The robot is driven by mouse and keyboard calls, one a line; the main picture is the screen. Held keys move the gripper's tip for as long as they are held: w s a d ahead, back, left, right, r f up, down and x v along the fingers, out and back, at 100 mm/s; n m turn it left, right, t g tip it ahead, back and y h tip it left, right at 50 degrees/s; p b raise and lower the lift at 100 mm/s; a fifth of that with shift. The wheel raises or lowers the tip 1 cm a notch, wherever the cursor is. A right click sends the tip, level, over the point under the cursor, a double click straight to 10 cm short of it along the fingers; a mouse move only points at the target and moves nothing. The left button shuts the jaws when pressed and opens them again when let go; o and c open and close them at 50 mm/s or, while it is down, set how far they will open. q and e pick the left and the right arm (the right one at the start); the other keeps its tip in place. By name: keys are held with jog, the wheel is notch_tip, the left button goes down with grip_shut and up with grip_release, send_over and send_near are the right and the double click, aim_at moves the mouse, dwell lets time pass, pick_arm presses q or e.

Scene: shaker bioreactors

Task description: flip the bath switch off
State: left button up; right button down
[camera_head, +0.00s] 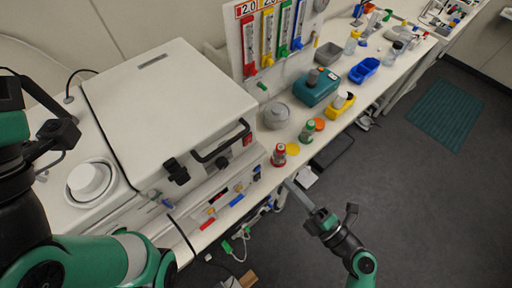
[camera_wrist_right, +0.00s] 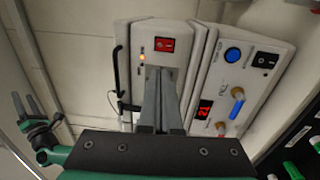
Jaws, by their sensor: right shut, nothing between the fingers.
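I cannot tell from labels which switch is the bath's. My right gripper (camera_head: 289,184) is shut and empty, in front of the machine's front edge. In the wrist view its fingertips (camera_wrist_right: 159,69) appear just below the red switch; contact is not clear. My left arm is at the left; its fingers are not clear.
A black handle (camera_head: 222,145) sticks out from the white lid (camera_head: 165,95). A red-capped bottle (camera_head: 279,154), a green-capped bottle (camera_head: 307,131) and a teal box (camera_head: 316,88) stand along the bench.

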aim_at(248, 140)
jog(key=shift+a, duration=0.1)
jog(key=b+x, duration=0.2)
jog(key=x, duration=1.2)
jog(key=shift+w, duration=0.1)
